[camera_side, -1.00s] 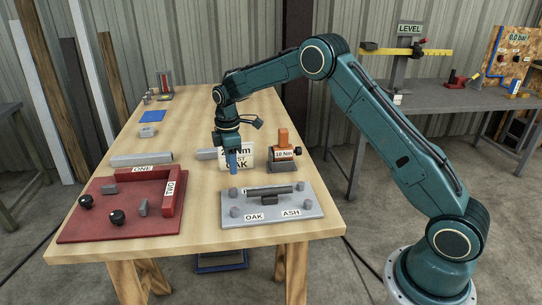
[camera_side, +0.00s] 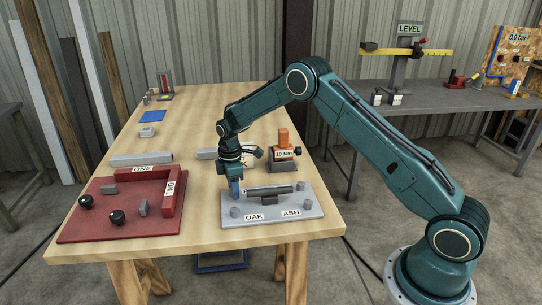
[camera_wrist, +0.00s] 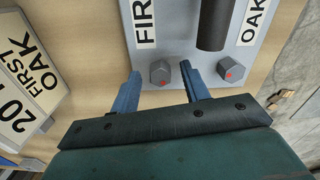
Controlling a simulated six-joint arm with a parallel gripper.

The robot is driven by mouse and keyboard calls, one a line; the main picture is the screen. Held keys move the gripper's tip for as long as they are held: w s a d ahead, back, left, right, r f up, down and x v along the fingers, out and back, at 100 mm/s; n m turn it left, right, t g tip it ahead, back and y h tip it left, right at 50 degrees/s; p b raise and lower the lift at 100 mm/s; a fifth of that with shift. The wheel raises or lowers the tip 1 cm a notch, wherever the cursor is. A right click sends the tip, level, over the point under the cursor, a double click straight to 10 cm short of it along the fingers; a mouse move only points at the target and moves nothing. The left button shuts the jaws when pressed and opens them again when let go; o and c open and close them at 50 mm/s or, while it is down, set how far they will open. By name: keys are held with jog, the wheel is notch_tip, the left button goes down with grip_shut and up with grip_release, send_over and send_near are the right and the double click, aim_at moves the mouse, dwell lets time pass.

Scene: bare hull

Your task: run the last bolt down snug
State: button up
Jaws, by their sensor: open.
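The grey plate (camera_side: 275,216) carries hex bolts and a dark cylinder (camera_side: 268,190). Its front labels read OAK and ASH. My gripper (camera_side: 235,196) is low over the plate's back left corner, hiding the bolt there. In the wrist view, my gripper (camera_wrist: 161,80) is open, its blue fingers on either side of a red-marked bolt (camera_wrist: 159,71) beside the FIR label. Contact cannot be told.
A card (camera_wrist: 28,80) reading 20, FIRST, OAK stands beside the plate. An orange-topped stand (camera_side: 283,142) labelled 10 Nm is behind the plate. A red tray (camera_side: 118,222) with ONE and TWO labels and black knobs lies left. Bare table separates tray and plate.

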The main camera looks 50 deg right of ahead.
jog(key=c, duration=1)
